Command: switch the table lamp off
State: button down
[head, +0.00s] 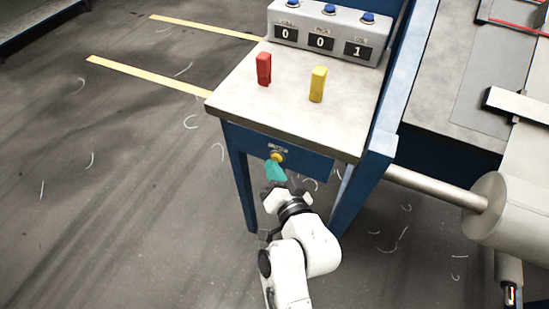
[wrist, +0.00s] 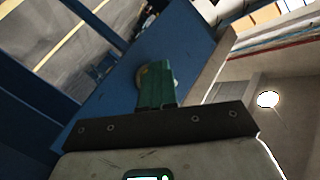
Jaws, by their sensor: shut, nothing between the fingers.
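A round yellow button (head: 278,157) sits on the blue front panel of the small table (head: 231,103), under a small label too small to read. My gripper (head: 272,165) has teal fingers, shut and empty, and points up at the panel just below the button. In the wrist view the shut fingers (wrist: 157,72) stand in front of a round fitting (wrist: 140,78) on the blue panel and hide most of it. I cannot tell whether the fingers touch it. I cannot make out a table lamp in either view.
A red block (head: 264,68) and a yellow block (head: 318,84) stand on the tabletop. Behind them is a grey counter box (head: 325,32) with blue buttons and displays. A metal roller (head: 490,207) and shaft lie to the right. The floor to the left is open.

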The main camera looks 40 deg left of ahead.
jog(key=shift+d+r, duration=0.1)
jog(key=s+d+p, duration=0.1)
jog(key=s+p, duration=0.5)
jog(key=shift+d, duration=0.15)
dwell(0.4)
jog(key=shift+w, duration=0.1)
